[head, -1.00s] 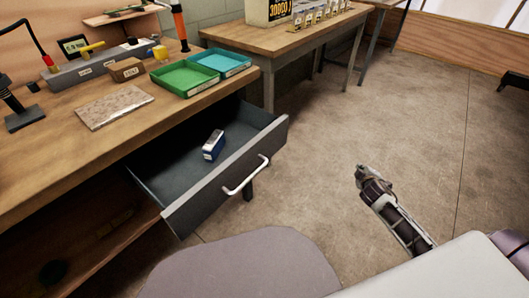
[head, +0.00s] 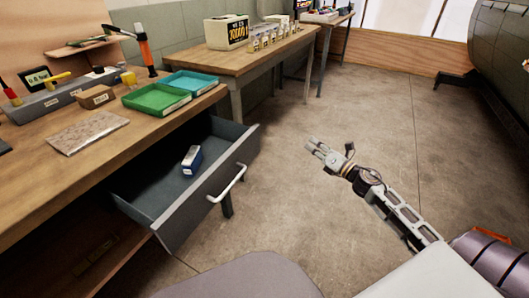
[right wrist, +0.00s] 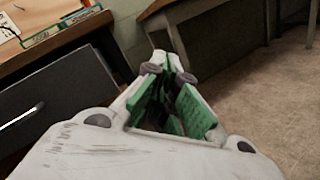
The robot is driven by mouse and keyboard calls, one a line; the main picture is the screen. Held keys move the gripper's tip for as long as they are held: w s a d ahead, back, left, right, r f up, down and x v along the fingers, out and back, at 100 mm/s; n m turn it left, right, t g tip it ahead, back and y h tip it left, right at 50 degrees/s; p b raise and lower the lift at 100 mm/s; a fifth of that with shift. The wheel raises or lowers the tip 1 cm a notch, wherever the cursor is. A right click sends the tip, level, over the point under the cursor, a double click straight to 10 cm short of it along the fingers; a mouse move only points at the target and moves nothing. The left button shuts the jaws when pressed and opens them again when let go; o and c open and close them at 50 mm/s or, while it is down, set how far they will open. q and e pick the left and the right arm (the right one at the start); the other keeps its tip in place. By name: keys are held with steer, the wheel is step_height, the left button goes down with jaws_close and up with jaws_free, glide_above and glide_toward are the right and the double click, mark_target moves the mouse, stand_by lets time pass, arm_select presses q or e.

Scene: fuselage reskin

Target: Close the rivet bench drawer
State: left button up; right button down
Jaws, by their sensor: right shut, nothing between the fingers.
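The rivet bench drawer (head: 194,193) is grey and stands pulled out from under the wooden bench (head: 60,165). Its silver bar handle (head: 228,184) is on the front panel. A small blue and white box (head: 191,159) lies inside it. My right gripper (head: 312,147) is to the right of the drawer front, apart from it, over the floor, and its fingers are closed with nothing between them. In the right wrist view the gripper (right wrist: 163,58) points ahead, with the drawer front (right wrist: 60,105) at left. My left gripper is not in view.
On the bench are a green tray (head: 157,99), a blue tray (head: 191,82), a small cardboard box (head: 96,97) and a flat speckled plate (head: 87,132). A second table (head: 258,53) stands behind. The floor (head: 330,110) right of the drawer is clear.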

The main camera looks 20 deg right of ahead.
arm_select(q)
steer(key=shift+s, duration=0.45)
arm_select(e)
steer(key=s+a+f+n+g+y, duration=0.1)
steer(key=s+a+n+g+y, duration=0.2)
steer(key=n, duration=0.9)
steer(key=s+a+y, duration=0.1)
steer(key=a+y, duration=0.2)
steer(key=a, duration=0.2)
steer(key=shift+g, duration=0.4)
steer(key=shift+s+f, duration=0.1)
steer(key=shift+a, duration=0.15)
